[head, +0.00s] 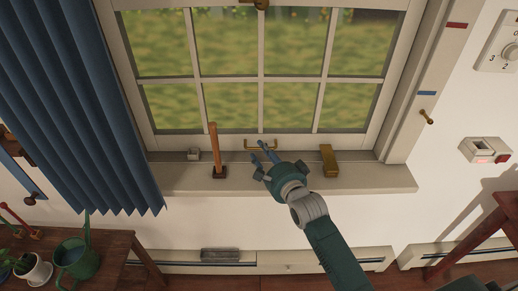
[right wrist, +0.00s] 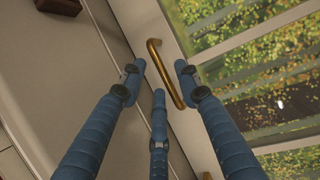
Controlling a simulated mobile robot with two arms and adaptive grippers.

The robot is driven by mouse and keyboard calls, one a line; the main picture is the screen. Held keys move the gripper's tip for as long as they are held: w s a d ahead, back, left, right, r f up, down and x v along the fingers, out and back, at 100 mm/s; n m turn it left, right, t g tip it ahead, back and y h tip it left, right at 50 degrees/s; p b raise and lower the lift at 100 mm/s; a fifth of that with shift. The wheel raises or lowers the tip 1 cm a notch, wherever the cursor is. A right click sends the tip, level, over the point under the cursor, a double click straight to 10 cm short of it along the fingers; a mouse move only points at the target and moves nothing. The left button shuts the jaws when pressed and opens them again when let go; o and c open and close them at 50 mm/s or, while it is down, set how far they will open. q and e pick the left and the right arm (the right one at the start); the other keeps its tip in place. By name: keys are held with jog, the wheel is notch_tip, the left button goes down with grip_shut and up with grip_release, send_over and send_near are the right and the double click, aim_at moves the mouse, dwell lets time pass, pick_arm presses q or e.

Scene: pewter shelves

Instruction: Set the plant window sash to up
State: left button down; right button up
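The window sash (head: 255,141) is a white-framed grid of panes, its bottom rail close to the sill. A brass handle (head: 258,149) is fixed on the bottom rail. My right gripper (head: 265,151) is at this handle. In the right wrist view its blue fingers (right wrist: 158,72) are spread, with the brass handle (right wrist: 164,75) between the tips. I cannot tell whether any finger touches it. My left gripper is not in view.
On the sill (head: 365,181) stand a wooden-handled tool (head: 214,150), a small grey box (head: 193,154) and a brass block (head: 328,160). A blue curtain (head: 75,90) hangs left. The right frame has a red mark (head: 457,25), a blue mark (head: 427,93) and a brass peg (head: 427,117).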

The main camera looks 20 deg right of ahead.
jog(key=shift+x, duration=1.1)
jog(key=shift+w, duration=0.3)
grip_shut()
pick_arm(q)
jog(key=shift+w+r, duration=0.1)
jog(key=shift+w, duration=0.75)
